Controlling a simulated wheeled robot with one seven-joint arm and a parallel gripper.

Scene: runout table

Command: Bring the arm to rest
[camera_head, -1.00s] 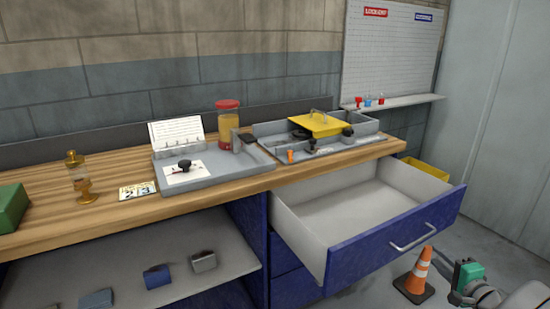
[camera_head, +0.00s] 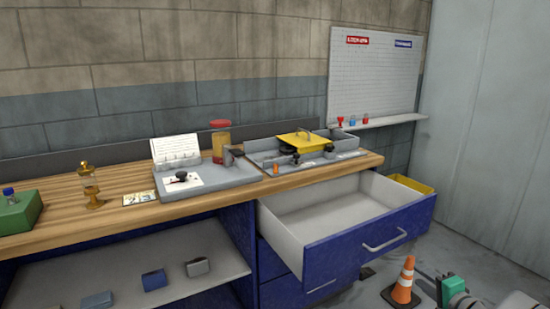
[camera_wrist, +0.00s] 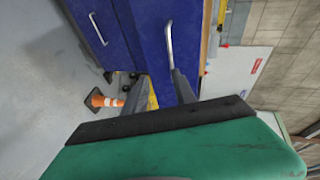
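My arm shows at the lower right of the head view, where its green wrist part (camera_head: 452,288) is low beside the traffic cone (camera_head: 403,281). In the wrist view the green housing and black bar fill the bottom. Two grey fingers of my gripper (camera_wrist: 160,78) stand out beyond the bar, apart, with nothing seen held between them. The drawer (camera_head: 345,239) of the blue cabinet is pulled open and its inside looks empty.
The wooden worktop (camera_head: 110,219) carries a grey tray (camera_head: 210,184), a red-lidded jar (camera_head: 221,143), a brass-coloured device (camera_head: 91,185) and a green box (camera_head: 18,212). A yellow bin (camera_head: 411,184) is behind the drawer. Floor is open at right.

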